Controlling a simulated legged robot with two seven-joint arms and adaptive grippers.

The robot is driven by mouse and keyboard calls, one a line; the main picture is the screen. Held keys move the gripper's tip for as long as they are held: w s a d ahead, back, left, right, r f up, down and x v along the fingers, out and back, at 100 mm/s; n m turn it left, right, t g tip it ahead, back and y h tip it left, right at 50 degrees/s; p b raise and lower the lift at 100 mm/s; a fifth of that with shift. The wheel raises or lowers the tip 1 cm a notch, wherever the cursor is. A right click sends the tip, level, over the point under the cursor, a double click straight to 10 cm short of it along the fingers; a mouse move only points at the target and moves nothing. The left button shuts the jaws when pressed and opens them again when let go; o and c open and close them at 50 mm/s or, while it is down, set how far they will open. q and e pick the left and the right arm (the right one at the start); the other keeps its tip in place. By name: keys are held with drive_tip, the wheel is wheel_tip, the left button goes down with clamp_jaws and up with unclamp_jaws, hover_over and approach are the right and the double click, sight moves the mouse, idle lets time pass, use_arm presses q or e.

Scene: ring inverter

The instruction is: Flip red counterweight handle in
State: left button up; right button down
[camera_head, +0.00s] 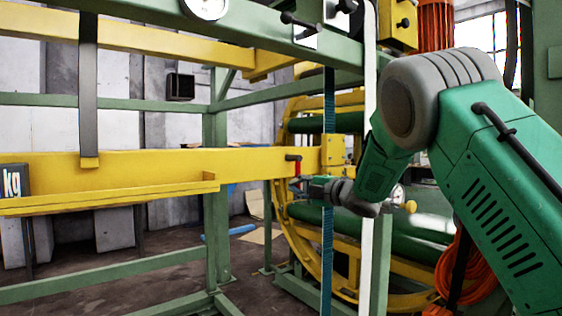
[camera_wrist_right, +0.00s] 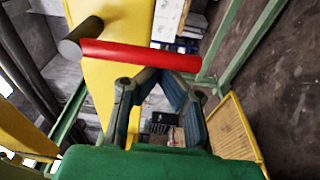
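The red counterweight handle (camera_head: 297,168) hangs from a dark pivot on the yellow beam (camera_head: 130,170) in the head view. In the right wrist view the red handle (camera_wrist_right: 140,54) lies across the picture, its left end at a grey round pivot (camera_wrist_right: 81,38). My right gripper (camera_head: 308,187) is just right of the handle's lower part. Its fingers slant inward and look shut in the wrist view (camera_wrist_right: 160,76). Their tips pass behind the handle and are hidden, so contact is unclear. The handle does not look clamped between them. My left gripper is out of view.
A blue-green vertical strap (camera_head: 328,130) and a white post (camera_head: 368,110) stand close to my right gripper. A yellow ring frame (camera_head: 290,228) with green rollers is behind. A yellow ledge (camera_head: 110,198) runs along the beam at left. Green frame bars surround the area.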

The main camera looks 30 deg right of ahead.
drive_tip(key=shift+a+n, duration=0.1)
drive_tip(key=shift+n, duration=0.4)
drive_tip(key=shift+d, duration=0.25)
